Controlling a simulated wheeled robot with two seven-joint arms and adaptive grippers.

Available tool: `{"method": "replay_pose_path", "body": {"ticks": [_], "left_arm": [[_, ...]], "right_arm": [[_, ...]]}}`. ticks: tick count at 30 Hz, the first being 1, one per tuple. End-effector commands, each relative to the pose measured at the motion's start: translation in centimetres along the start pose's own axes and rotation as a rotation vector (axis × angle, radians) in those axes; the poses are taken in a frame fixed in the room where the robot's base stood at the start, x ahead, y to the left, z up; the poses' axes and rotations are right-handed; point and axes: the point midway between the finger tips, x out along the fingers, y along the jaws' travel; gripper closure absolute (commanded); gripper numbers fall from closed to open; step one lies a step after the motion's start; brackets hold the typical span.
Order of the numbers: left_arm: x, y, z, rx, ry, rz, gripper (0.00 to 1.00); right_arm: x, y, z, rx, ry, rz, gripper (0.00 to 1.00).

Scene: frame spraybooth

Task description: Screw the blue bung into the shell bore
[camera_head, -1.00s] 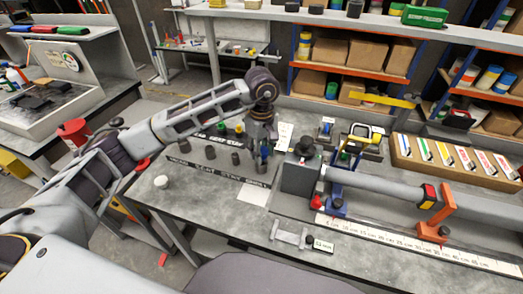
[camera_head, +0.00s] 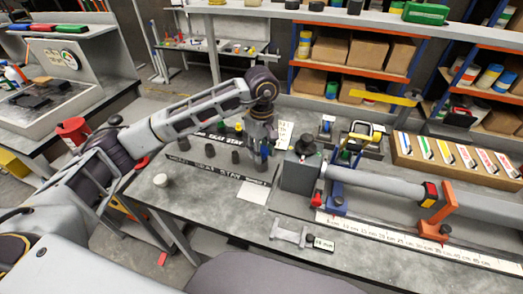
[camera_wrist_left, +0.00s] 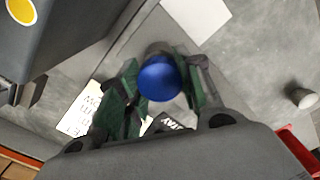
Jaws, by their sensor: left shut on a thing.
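The blue bung (camera_head: 264,152) is in the fingers of my left gripper (camera_head: 263,143), at the right end of the labelled plug rack. In the left wrist view the bung's round blue end (camera_wrist_left: 160,80) shows between the green finger pads of the gripper (camera_wrist_left: 162,88), which are shut on it. I cannot tell whether the bung is clear of the rack. The grey shell (camera_head: 298,174) is the block on the bench just right of the gripper, with a long tube to its right. Its bore opening is not clearly visible. My right gripper is out of view.
A blue clamp stand (camera_head: 337,197) and an orange stand (camera_head: 438,215) are at the tube. A ruler (camera_head: 400,245) lies in front. A white cup (camera_head: 160,180) stands at the bench's left. The front bench is mostly clear.

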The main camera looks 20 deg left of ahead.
Motion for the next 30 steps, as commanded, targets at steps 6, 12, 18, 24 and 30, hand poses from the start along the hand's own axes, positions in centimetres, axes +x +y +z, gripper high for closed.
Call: {"method": "replay_pose_path", "body": {"ticks": [6, 12, 18, 24, 30], "left_arm": [[0.04, 0.00, -0.02, 0.000, 0.001, 0.000, 0.88], [-0.01, -0.01, -0.01, 0.000, 0.001, 0.000, 0.88], [-0.01, -0.01, -0.01, 0.000, 0.001, 0.000, 0.88], [0.01, -0.01, -0.02, 0.000, 0.001, 0.000, 0.88], [0.06, 0.00, -0.03, 0.000, 0.001, 0.001, 0.88]], "right_arm": [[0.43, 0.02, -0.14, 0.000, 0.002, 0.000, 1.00], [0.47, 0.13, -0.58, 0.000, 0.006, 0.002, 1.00], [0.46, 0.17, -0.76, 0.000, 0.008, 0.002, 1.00], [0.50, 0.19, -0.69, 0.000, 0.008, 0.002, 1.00], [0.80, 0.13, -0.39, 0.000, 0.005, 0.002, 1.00]]}}
